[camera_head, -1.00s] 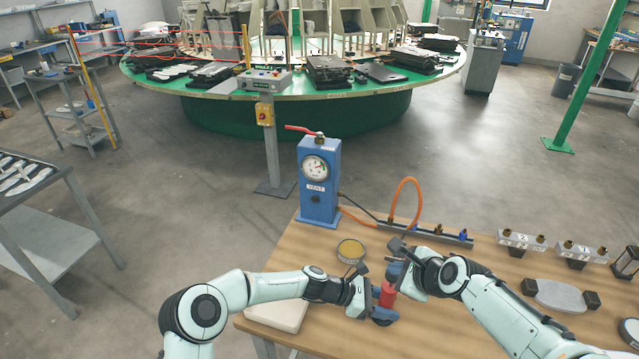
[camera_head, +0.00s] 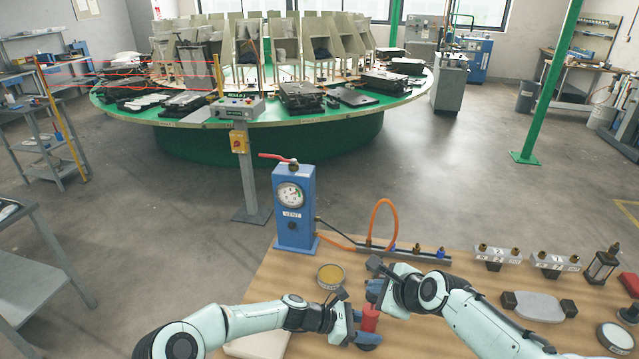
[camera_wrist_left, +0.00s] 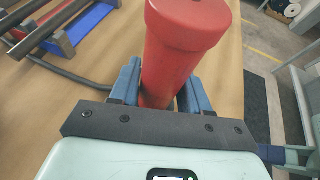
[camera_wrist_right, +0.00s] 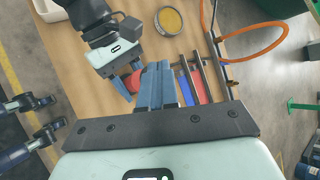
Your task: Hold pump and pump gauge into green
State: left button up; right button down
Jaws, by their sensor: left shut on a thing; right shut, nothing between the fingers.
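The red cylindrical pump (camera_head: 370,318) is at the front of the wooden bench. My left gripper (camera_head: 361,329) is shut around it; the left wrist view shows the red body and wider cap (camera_wrist_left: 187,25) between blue fingers. The pump gauge (camera_head: 289,195) is a round white dial on a blue box labelled VENT, with a red lever on top. Its needle is too small to read surely. My right gripper (camera_head: 374,290) is shut and empty just above the pump; in the right wrist view its fingers (camera_wrist_right: 157,84) are together beside the red pump (camera_wrist_right: 134,82).
A yellow round tin (camera_head: 331,276) stands left of my right gripper. An orange hose (camera_head: 384,204) loops behind it to a fitting rail (camera_head: 410,253). Numbered blocks (camera_head: 497,258) and a grey pad (camera_head: 538,306) lie to the right.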

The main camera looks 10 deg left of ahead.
pick_arm(q)
jog(key=shift+a, duration=0.1)
jog(key=o, duration=1.3)
